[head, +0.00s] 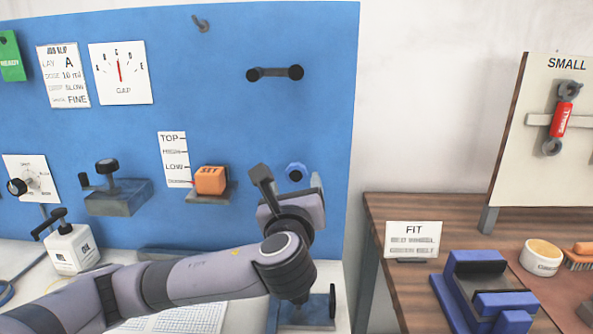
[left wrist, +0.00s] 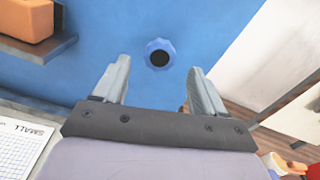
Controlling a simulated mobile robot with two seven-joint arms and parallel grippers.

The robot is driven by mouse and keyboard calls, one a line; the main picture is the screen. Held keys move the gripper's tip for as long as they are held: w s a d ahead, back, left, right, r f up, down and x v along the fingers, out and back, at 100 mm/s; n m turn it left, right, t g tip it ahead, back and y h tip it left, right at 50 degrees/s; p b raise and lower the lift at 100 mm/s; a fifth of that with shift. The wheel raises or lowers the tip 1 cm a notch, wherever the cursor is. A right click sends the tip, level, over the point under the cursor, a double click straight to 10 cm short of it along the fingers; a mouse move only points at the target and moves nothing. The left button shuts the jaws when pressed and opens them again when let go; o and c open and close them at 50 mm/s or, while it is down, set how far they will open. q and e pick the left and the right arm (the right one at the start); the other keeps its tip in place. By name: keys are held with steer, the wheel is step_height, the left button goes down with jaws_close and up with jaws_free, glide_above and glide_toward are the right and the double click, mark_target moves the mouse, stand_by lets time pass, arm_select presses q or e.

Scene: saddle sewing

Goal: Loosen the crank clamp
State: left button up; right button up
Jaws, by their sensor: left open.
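A blue scalloped knob (head: 295,172) with a dark centre is on the blue panel, near its right edge. It also shows in the left wrist view (left wrist: 160,54), ahead of and between the fingertips. A black bar with a round knob at each end, like a crank (head: 275,73), is higher on the panel. No label shows which of these is the crank clamp. My left gripper (head: 290,185) is open and empty in front of the blue knob, apparently apart from it. My right gripper is not in view.
A grey bracket with a black knob (head: 108,170) is further left. A wooden bench (head: 383,215) with a blue fixture (head: 447,300) stands at right.

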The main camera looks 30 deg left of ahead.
mark_target(296, 176)
arm_select(q)
steer(key=shift+p+x, duration=0.3)
steer(key=shift+x, duration=2.75)
steer(key=shift+c, duration=0.3)
steer(key=c, duration=1)
